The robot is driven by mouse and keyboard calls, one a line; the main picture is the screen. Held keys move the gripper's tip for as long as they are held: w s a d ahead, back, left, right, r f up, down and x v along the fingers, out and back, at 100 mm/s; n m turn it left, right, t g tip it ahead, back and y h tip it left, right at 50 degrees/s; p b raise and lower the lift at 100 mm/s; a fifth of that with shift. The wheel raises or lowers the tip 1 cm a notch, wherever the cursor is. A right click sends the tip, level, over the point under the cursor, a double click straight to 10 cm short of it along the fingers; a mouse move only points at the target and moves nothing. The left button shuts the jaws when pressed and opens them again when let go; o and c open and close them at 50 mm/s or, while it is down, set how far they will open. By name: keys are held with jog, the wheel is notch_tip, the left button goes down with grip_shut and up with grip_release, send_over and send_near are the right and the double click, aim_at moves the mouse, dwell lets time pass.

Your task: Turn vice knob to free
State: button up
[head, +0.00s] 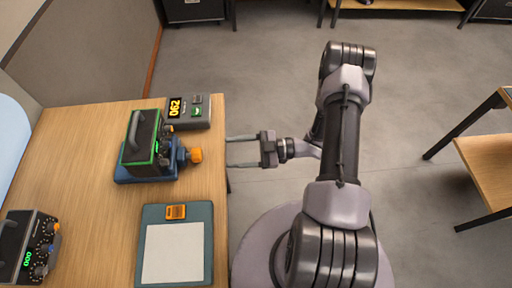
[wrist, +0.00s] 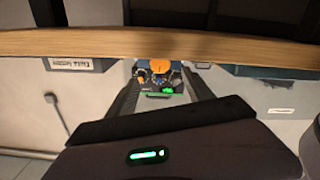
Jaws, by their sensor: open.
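A blue vice (head: 128,178) sits on the wooden table with a black, green-edged device (head: 142,145) standing in it. Its orange knob (head: 196,155) sticks out from the vice's right side, toward the table edge. My gripper (head: 228,152) is open and empty. It points left at the knob, with its fingertips just right of it and apart from it, near the table edge. In the wrist view an orange round shape, seemingly the knob (wrist: 161,66), shows between the two fingers, with a device panel and green display behind it. The knob's marking cannot be read.
A grey meter (head: 188,112) showing yellow digits stands behind the vice. A blue-grey board (head: 206,212) with a white sheet and orange piece lies in front. Another black device (head: 25,245) is at the front left.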

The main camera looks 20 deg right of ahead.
jog(key=v, duration=0.6)
jog(key=shift+d+p, duration=0.3)
